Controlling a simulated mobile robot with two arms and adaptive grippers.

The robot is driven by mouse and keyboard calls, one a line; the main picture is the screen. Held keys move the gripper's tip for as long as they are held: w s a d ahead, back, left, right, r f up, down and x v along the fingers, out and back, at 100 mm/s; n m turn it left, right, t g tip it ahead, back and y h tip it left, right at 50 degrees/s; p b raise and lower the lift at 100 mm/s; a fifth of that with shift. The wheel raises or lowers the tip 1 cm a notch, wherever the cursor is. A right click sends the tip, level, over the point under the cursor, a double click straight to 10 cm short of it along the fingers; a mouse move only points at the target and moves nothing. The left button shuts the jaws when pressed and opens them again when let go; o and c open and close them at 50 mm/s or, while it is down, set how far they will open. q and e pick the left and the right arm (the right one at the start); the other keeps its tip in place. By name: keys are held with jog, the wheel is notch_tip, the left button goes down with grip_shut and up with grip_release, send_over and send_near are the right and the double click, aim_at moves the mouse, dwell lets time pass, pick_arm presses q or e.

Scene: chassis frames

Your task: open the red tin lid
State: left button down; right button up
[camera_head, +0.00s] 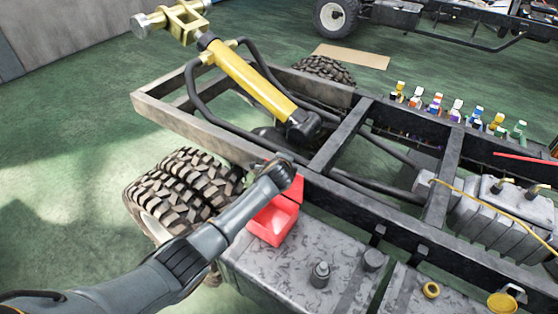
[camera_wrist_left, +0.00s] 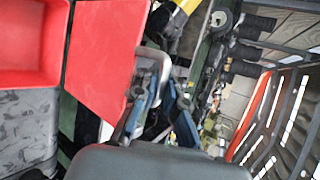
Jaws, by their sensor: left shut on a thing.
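The red tin (camera_head: 272,226) sits on the grey metal tank top beside the chassis rail, and its open inside faces up. Its lid (camera_head: 295,188) stands swung up from the tin. In the left wrist view the tin (camera_wrist_left: 28,45) is at the upper left and the lid (camera_wrist_left: 103,55) lies to its right, with a dark gap between them lower down. My left gripper (camera_head: 285,166) is at the lid's upper end, shut on the lid; its fingers also show in the left wrist view (camera_wrist_left: 152,88) at the lid's right edge. The fingertips are partly hidden in the head view. My right gripper is out of view.
The dark chassis rail (camera_head: 320,190) runs close behind the tin. A capped filler (camera_head: 320,274) stands on the tank (camera_head: 285,266) to the right. Large tyres (camera_head: 185,185) are left of my arm. A yellow shock absorber (camera_head: 250,80) lies behind. Small coloured connectors (camera_head: 437,103) line the far rail.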

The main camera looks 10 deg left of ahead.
pick_arm(q)
jog(key=shift+w+d+r, duration=0.1)
jog(key=shift+w+d, duration=0.1)
jog(key=shift+w, duration=0.3)
jog(key=shift+w+d+r, duration=0.1)
jog(key=shift+w+d, duration=0.1)
jog(key=shift+w, duration=0.3)
jog(key=shift+r, duration=0.1)
jog(key=c, duration=1.4)
grip_release()
jog(key=shift+s, duration=0.2)
jog(key=v, duration=1.2)
